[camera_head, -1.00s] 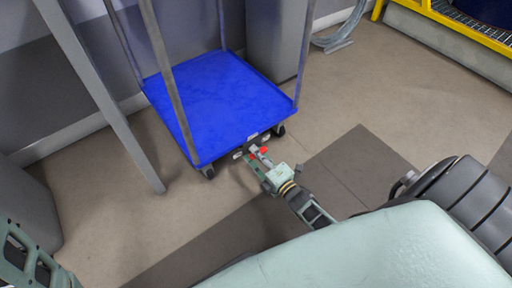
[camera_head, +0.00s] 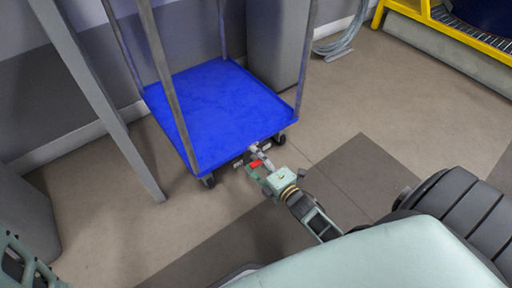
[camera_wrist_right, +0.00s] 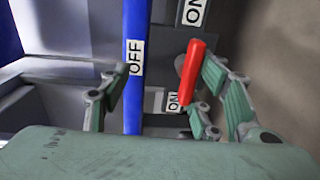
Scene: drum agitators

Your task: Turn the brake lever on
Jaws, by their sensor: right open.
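A red brake lever (camera_wrist_right: 193,75) stands nearly upright, slightly tilted, in the right wrist view. It is between the fingers of my right gripper (camera_wrist_right: 158,90), close to the right-hand fingers; I cannot tell whether they touch. White ON labels are above and below the lever, and an OFF label (camera_wrist_right: 136,57) is on a blue edge to its left. In the head view, my right gripper (camera_head: 260,164) is open at the front edge of a blue cart (camera_head: 220,105), with a red lever part (camera_head: 254,164) beside its fingers.
The cart has grey upright posts (camera_head: 169,85) and dark wheels (camera_head: 208,181). A grey box (camera_head: 279,45) stands behind it against the wall. A yellow-framed platform (camera_head: 440,22) is at upper right. The floor right of the cart is clear.

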